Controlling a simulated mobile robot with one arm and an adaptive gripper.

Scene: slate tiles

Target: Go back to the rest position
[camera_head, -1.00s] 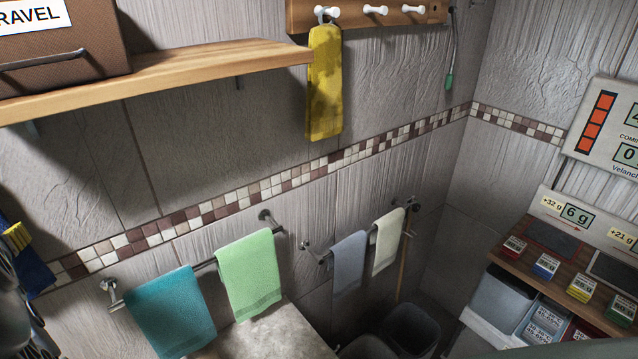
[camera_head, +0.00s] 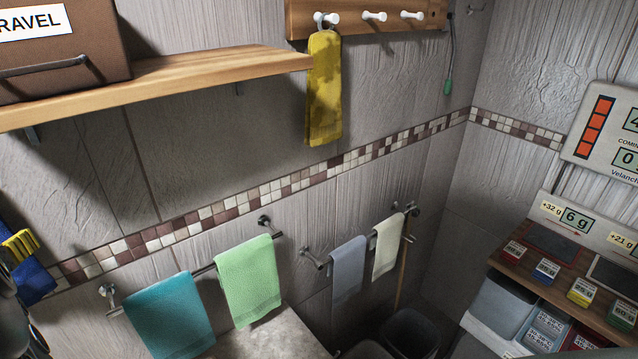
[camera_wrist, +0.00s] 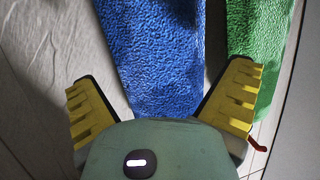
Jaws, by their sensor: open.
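My gripper (camera_wrist: 160,82) has two ribbed yellow fingers, spread wide apart and empty in the wrist view. A textured blue towel (camera_wrist: 165,45) hangs in front of the gap between them; I cannot tell whether a finger touches it. A green towel (camera_wrist: 262,42) hangs to its right, partly behind the right finger. In the head view, my gripper (camera_head: 20,245) shows only partly at the left edge, by a piece of the blue towel (camera_head: 35,280). Most of my arm is out of view.
A wooden shelf (camera_head: 210,75) with a brown box (camera_head: 95,50) juts from the wall. A yellow towel (camera_head: 324,90) hangs from a peg rack. Teal (camera_head: 168,315) and light green (camera_head: 247,280) towels hang on a rail. A counter with small boxes (camera_head: 545,270) stands right.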

